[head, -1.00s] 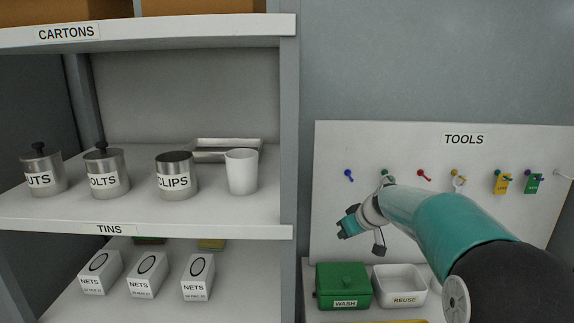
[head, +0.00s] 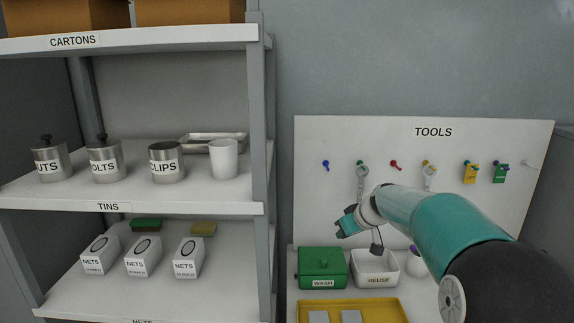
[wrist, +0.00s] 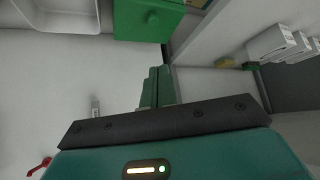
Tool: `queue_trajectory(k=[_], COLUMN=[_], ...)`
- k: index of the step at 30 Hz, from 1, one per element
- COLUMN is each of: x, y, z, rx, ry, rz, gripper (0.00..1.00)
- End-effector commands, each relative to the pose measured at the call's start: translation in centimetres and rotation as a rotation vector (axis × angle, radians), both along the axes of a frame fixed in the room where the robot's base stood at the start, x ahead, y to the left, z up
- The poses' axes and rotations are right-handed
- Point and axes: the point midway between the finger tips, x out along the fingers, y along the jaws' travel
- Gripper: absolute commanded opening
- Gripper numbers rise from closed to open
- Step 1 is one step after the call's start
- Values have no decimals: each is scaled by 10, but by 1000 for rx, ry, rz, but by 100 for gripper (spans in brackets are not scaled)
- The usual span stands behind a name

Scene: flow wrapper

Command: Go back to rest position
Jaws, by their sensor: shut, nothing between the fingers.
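My arm reaches in from the lower right of the head view, in front of the white TOOLS board (head: 310,215). My gripper (head: 346,223) hangs in front of the board's lower part, above the green WASH box (head: 322,268). It is shut and empty. In the wrist view the two green fingertips (wrist: 159,88) lie together, with bare space around them. The gripper appears apart from the board and boxes.
A grey tool (head: 362,178) hangs from the green peg, another (head: 429,178) from the yellow peg. The white REUSE bin (head: 376,268) stands beside the WASH box, behind a yellow tray (head: 385,310). The shelf unit (head: 262,150) with tins and NETS boxes stands left.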

Motion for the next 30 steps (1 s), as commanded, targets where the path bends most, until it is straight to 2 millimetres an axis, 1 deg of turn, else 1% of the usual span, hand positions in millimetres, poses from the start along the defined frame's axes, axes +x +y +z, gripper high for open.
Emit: queue_trajectory(k=[1, 8, 11, 14, 17, 22, 23, 24, 26, 27, 29, 30], x=[-8, -43, -62, -87, -120, -192, -204, -221, -246, -263, -287, -303], y=[2, 10, 13, 16, 18, 21, 21, 21, 20, 19, 17, 16], z=[8, 26, 35, 44, 52, 63, 63, 64, 63, 61, 58, 55], rx=[-3, -9, -13, -18, -23, -35, -38, -41, -44, -46, -49, -51], ry=[0, 34, 50, 66, 88, 129, 135, 143, 154, 162, 171, 176], rz=[-5, -38, -57, -80, -113, -193, -208, -229, -261, -283, -318, -340], gripper=[0, 0, 0, 0, 0, 0, 0, 0, 0, 0, 0, 0])
